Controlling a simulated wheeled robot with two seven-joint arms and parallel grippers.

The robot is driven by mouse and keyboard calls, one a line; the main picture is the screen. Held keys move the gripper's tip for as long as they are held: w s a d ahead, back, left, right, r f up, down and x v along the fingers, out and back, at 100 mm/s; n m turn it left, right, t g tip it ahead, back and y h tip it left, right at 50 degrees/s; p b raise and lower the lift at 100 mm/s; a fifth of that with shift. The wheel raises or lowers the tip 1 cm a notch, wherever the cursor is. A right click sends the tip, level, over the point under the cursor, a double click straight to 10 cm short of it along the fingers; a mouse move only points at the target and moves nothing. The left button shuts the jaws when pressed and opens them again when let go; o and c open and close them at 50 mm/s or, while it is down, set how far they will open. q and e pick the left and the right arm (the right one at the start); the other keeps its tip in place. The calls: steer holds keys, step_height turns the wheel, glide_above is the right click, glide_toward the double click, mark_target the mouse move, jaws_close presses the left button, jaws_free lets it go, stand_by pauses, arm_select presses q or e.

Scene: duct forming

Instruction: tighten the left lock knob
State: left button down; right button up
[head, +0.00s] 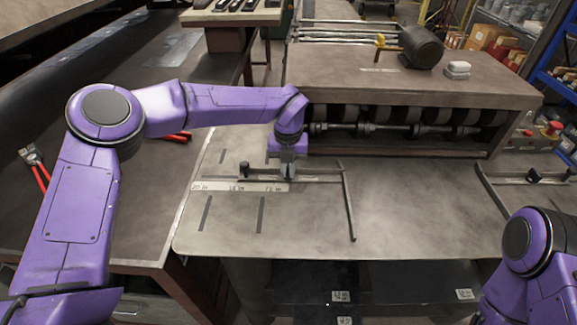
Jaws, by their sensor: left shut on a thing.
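The left guide has a long bar (347,205) and a thin rail (322,179) running left from it across the metal table. My left gripper (288,174) points down over this rail and is shut on the left lock knob, which the fingers hide almost wholly. A printed scale strip (238,187) lies in front of the rail. I cannot tell how tight the knob is. My right arm shows at the lower right, but its gripper is out of view.
The roller machine (400,88) stands close behind my left gripper. The right guide has a black knob (533,175). Red-handled snips (36,166) and another red-handled tool (178,136) lie on the left bench. The table (420,220) between the guides is clear.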

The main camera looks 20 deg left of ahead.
arm_select(q)
steer(key=shift+w+r, duration=0.1)
steer(key=shift+r, duration=0.05)
steer(key=c, duration=1.5)
jaws_free()
steer(key=shift+o, duration=0.2)
